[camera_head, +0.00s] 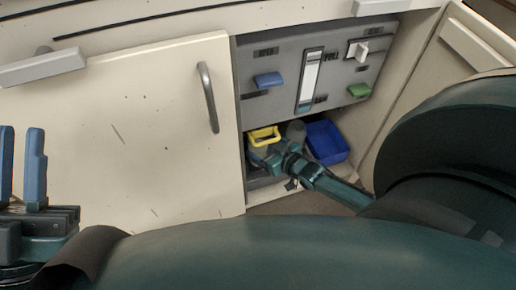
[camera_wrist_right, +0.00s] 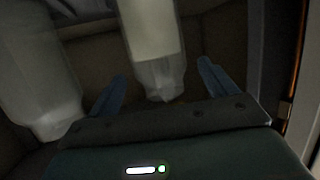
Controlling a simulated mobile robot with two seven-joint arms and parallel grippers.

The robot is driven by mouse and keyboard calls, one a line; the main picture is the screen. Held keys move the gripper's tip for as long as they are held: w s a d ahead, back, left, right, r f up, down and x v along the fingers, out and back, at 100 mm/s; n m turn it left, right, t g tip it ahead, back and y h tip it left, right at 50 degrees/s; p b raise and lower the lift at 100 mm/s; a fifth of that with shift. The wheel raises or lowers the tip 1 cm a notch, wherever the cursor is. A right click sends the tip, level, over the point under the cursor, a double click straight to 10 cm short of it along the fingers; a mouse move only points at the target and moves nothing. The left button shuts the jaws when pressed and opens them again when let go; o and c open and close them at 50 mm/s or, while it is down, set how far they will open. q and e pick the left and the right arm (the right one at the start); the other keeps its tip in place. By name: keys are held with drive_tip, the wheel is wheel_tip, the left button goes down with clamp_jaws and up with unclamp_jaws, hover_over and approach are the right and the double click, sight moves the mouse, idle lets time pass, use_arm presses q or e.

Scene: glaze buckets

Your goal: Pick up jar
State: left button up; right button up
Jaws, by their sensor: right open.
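In the right wrist view, a translucent vessel with pale contents (camera_wrist_right: 152,40), which may be the jar, hangs into view from the top. Its narrow end lies between the spread blue fingers of my right gripper (camera_wrist_right: 162,82), with gaps at both sides. A second translucent vessel (camera_wrist_right: 38,85) is at the left, outside the left finger. My left gripper (camera_head: 21,140) is at the left edge, fingers apart and empty, in front of the cabinet door.
The cabinet door (camera_head: 130,130) stands at the left with a grey handle (camera_head: 208,97). A grey panel (camera_head: 285,68) with blue and green levers is above the opening.

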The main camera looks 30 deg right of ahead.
drive_tip(key=shift+w+a+f, duration=0.1)
drive_tip(key=shift+w+f, duration=0.05)
drive_tip(key=shift+w, duration=0.35)
drive_tip(key=c, duration=1.8)
